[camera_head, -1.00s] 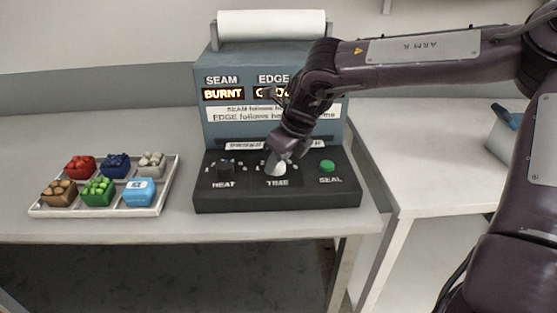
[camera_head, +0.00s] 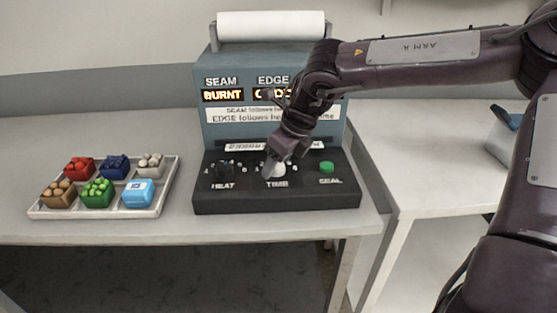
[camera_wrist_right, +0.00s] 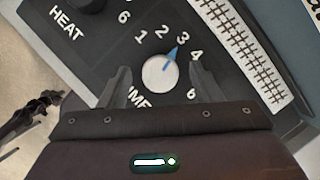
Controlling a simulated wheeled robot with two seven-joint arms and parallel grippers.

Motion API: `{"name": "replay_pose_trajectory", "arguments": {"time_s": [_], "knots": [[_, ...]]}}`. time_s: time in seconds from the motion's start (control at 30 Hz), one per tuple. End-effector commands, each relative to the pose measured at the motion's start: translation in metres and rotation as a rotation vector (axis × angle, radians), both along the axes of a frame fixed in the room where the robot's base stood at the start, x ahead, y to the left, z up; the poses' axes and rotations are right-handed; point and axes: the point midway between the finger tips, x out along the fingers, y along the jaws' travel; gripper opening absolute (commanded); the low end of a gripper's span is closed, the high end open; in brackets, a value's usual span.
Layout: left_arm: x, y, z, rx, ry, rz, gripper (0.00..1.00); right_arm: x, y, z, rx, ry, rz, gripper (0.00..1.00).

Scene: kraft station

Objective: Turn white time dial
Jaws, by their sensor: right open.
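The white TIME dial (camera_head: 274,171) sits in the middle of the black control panel. In the right wrist view the dial (camera_wrist_right: 160,73) is round and white, with a blue pointer aimed at about the 3 on its printed scale. My right gripper (camera_head: 276,166) is low over the dial in the head view and partly hides it. In the right wrist view my right gripper (camera_wrist_right: 160,72) is open, with one finger on each side of the dial. A gap shows between each finger and the dial. My left gripper is not in view.
The black HEAT knob (camera_head: 224,171) is left of the dial and the green SEAL button (camera_head: 326,167) is right of it. The blue-grey machine front (camera_head: 225,130) rises behind; its SEAM display reads BURNT. A tray (camera_head: 103,211) of several coloured items stands at the left.

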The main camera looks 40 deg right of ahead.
Motion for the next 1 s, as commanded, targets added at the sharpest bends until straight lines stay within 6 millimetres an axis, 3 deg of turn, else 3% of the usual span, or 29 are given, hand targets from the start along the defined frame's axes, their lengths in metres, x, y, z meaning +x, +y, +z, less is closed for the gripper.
{"name": "replay_pose_trajectory", "arguments": {"time_s": [0.17, 0.57, 1.0], "knots": [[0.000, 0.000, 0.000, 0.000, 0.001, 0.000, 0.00, -0.003, -0.001, 0.011, -0.001, -0.005, 0.000, 0.58], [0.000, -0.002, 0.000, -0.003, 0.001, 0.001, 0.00, -0.025, -0.010, 0.067, -0.001, -0.003, 0.000, 0.58], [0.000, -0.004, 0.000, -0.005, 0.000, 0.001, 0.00, -0.028, -0.011, 0.072, 0.000, 0.000, 0.000, 0.58]]}}
